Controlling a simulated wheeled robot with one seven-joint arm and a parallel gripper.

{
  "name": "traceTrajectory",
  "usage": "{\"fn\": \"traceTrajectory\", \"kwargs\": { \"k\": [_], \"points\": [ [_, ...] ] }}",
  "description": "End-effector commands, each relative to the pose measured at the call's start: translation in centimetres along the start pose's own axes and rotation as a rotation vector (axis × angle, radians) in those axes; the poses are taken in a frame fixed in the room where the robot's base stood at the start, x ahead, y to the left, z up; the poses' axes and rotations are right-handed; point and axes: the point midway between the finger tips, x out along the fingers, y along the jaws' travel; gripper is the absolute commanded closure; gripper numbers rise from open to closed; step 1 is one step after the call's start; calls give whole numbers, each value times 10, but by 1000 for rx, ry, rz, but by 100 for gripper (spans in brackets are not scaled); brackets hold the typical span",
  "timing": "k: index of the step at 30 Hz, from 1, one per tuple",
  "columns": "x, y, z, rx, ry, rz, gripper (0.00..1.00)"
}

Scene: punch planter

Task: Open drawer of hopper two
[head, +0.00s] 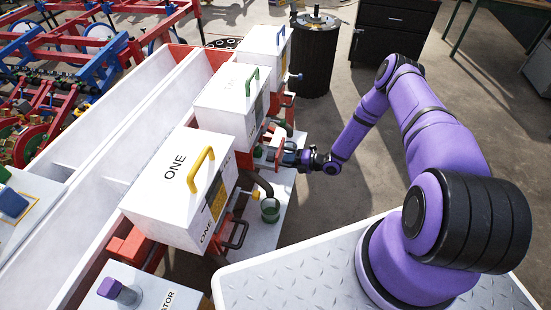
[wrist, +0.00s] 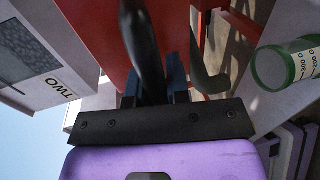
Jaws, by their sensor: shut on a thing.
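Hopper two (head: 235,98) is the white box with a green lid handle in the middle of the row. Its side with the word TWO shows at the left of the wrist view (wrist: 25,65). My gripper (head: 290,157) is at its lower right side. In the wrist view, the blue fingers of my gripper (wrist: 153,88) are shut on a black curved drawer handle (wrist: 143,40). A red panel (wrist: 90,35) lies behind the handle. My gripper hides much of the drawer in the head view, and I cannot tell how far out it stands.
Hopper one (head: 170,215) stands nearer, with a green cup (head: 270,210) below its outlet. Another hopper (head: 264,48) stands farther back. A green-rimmed cup (wrist: 285,70) is close at the right in the wrist view. Open floor (head: 325,130) lies right of the row.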

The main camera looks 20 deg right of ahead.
Motion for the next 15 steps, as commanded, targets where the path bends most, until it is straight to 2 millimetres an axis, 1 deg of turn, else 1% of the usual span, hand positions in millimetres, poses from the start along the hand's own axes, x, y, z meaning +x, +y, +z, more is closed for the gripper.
{"fn": "traceTrajectory", "kwargs": {
  "k": [1, 6, 12, 15],
  "points": [
    [-13, -3, 1, 2, -5, -2, 100],
    [-47, -10, 1, 2, -3, -3, 100],
    [-74, -16, 1, 0, -2, -1, 100],
    [-81, -18, 1, 0, -2, -1, 100]
  ]
}}
